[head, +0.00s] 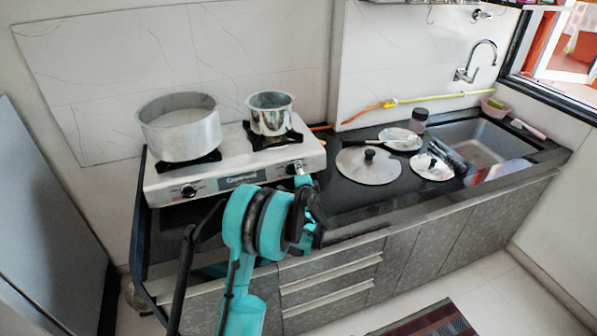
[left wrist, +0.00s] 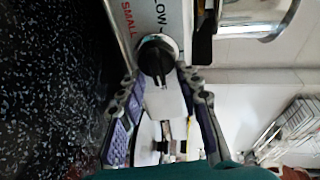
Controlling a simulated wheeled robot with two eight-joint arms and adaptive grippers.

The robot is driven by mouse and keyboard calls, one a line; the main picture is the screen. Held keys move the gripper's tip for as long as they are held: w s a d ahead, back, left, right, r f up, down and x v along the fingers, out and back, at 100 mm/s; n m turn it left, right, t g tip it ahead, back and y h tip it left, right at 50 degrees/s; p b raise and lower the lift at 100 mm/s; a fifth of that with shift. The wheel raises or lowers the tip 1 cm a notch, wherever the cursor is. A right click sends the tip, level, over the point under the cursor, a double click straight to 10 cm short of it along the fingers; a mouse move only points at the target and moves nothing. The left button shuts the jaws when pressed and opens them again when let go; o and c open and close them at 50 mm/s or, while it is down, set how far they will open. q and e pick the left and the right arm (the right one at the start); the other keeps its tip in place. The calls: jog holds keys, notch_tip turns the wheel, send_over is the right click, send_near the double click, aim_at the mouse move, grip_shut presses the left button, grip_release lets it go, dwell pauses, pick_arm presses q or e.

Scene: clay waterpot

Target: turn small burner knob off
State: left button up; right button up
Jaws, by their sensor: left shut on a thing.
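The silver two-burner stove (head: 165,187) stands on the dark counter. The small burner knob (head: 298,168) is at the right end of its front panel, partly covered by my left gripper (head: 304,184). In the left wrist view the black knob (left wrist: 156,57) sits on the panel beside printed words "SMALL" and "LOW". My left gripper (left wrist: 160,82) has its two purple-padded fingers on either side of the knob, shut on it. The other knob (head: 188,191) is at the left of the panel. My right gripper is out of view.
A large pot (head: 180,135) stands on the left burner and a small steel pot (head: 270,118) on the right one. Lids (head: 368,166) and a jar (head: 418,119) are on the counter to the right, near the sink (head: 480,143).

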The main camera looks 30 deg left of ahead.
pick_arm(q)
jog(key=shift+f+m, duration=0.1)
jog(key=shift+m, duration=0.3)
jog(key=o, duration=1.2)
jog(key=shift+c, duration=0.2)
jog(key=v, duration=1.2)
